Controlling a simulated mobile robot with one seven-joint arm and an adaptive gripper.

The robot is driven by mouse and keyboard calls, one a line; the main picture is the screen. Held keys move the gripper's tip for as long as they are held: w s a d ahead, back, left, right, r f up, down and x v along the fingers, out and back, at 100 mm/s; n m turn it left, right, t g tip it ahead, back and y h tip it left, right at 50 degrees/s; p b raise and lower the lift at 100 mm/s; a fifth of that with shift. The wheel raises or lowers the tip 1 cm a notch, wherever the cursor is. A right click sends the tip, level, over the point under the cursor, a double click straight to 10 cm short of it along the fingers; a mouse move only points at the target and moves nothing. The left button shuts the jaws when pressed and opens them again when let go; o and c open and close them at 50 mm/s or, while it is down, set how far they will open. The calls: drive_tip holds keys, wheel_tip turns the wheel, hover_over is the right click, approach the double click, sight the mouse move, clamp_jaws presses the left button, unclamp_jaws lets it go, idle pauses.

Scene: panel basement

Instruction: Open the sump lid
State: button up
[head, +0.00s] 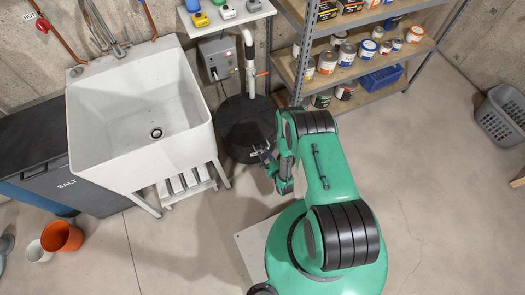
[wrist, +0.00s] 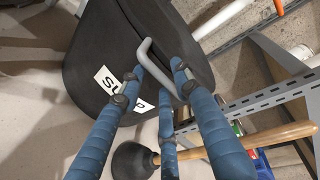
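The sump lid (head: 240,132) is a black round cover on the floor to the right of the white sink, and it looks flat and closed. In the wrist view the black lid (wrist: 95,50) carries a white label partly reading "SUMP" and a grey bar handle (wrist: 148,52). My gripper (head: 262,152) is at the lid's front right edge. In the wrist view my gripper's (wrist: 157,72) blue fingers are spread, with the handle showing between their tips. I cannot tell whether any finger touches the handle. Fingers hide part of the label and handle.
A white pipe (head: 249,70) rises behind the lid. The utility sink (head: 140,110) stands left, and a metal shelf with cans (head: 360,65) stands right. A plunger (wrist: 133,160) shows near my fingers in the wrist view.

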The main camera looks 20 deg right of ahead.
drive_tip(key=shift+w+f, duration=0.2)
drive_tip(key=shift+w, duration=0.5)
clamp_jaws()
drive_tip(key=shift+r, duration=0.15)
